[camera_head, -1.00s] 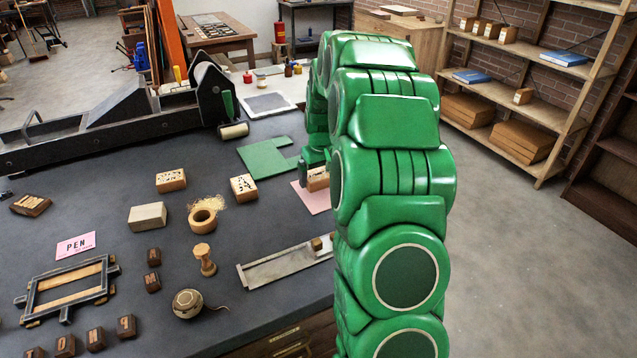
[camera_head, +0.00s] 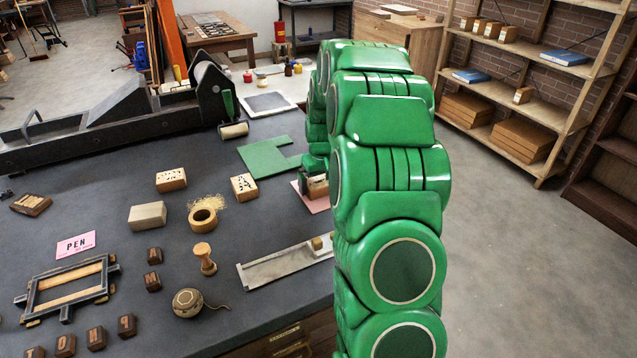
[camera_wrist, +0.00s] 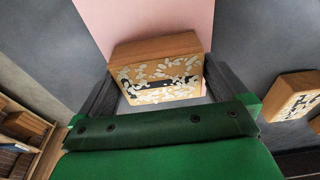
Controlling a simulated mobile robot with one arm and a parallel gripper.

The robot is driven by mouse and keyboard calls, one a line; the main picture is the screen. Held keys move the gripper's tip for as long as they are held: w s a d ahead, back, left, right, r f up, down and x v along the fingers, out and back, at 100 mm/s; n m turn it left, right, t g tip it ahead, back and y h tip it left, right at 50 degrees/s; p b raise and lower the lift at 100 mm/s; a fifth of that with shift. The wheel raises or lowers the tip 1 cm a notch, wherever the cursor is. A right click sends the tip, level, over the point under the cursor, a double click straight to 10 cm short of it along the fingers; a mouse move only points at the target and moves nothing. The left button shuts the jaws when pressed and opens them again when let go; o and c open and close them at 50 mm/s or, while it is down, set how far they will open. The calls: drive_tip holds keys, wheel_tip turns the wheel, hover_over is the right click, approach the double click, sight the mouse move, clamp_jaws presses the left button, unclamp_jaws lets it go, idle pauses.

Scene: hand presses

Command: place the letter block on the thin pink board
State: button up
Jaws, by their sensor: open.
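A wooden block (camera_wrist: 155,50) with a white-and-black patterned face lies between the fingers of my gripper (camera_wrist: 160,76) in the wrist view. The gripper is open, with one dark finger on either side of the block. The thin pink board (camera_wrist: 165,18) shows beyond the block, which appears to rest on it. In the head view the pink board (camera_head: 318,206) lies near the right edge of the table, and the block (camera_head: 318,188) is partly hidden by my green arm. Whether a finger touches the block is hard to tell.
Two similar patterned blocks (camera_head: 244,187) (camera_head: 171,180) stand left of the board. A green notched sheet (camera_head: 268,157) lies behind it. A metal tray (camera_head: 285,262) is in front. Dark letter blocks (camera_head: 126,326) and a frame (camera_head: 68,287) are at the left front.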

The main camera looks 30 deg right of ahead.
sight(321, 185)
wheel_tip(321, 185, up, 12)
drive_tip(key=s+f, duration=0.1)
drive_tip(key=s, duration=0.1)
drive_tip(key=s+a+r, duration=0.5)
drive_tip(key=s+a, duration=0.3)
drive_tip(key=s+a+g, duration=0.1)
drive_tip(key=s+a, duration=0.3)
drive_tip(key=s, duration=0.7)
drive_tip(key=s+a+g, duration=0.1)
drive_tip(key=s+a, duration=0.4)
drive_tip(key=s, duration=0.7)
drive_tip(key=s+a+g, duration=0.1)
drive_tip(key=s+a, duration=0.3)
drive_tip(key=s, duration=0.8)
drive_tip(key=shift+a+f+g, duration=0.2)
drive_tip(key=shift+g, duration=0.1)
